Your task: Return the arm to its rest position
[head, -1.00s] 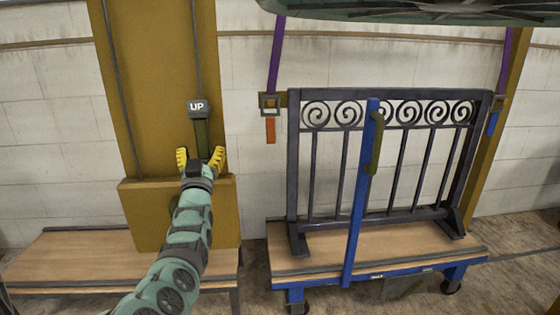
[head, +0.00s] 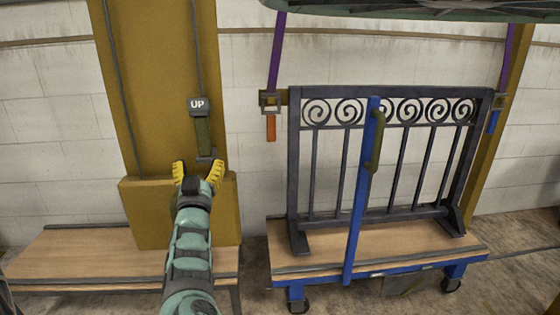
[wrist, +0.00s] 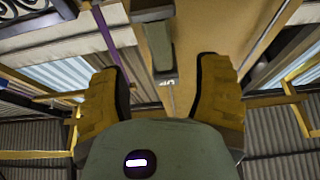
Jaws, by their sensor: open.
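My gripper (head: 199,172) is at the end of my teal arm in the head view, its two yellow fingers spread and nothing between them. It is in front of the yellow column, just below a hanging dark green handle (head: 203,135) under a block marked UP (head: 198,106). I cannot tell the exact gap to the handle. In the wrist view my gripper (wrist: 160,85) shows both yellow fingers wide apart, pointing up toward the roof, with the handle (wrist: 158,48) beyond them.
A dark scroll gate (head: 330,160) stands on a blue-framed cart (head: 400,268) at the right, with a blue upright in front. A wooden bench (head: 70,265) is at the left. Purple straps (head: 277,55) hang beside the gate. A yellow box (head: 140,225) fronts the column (head: 150,90).

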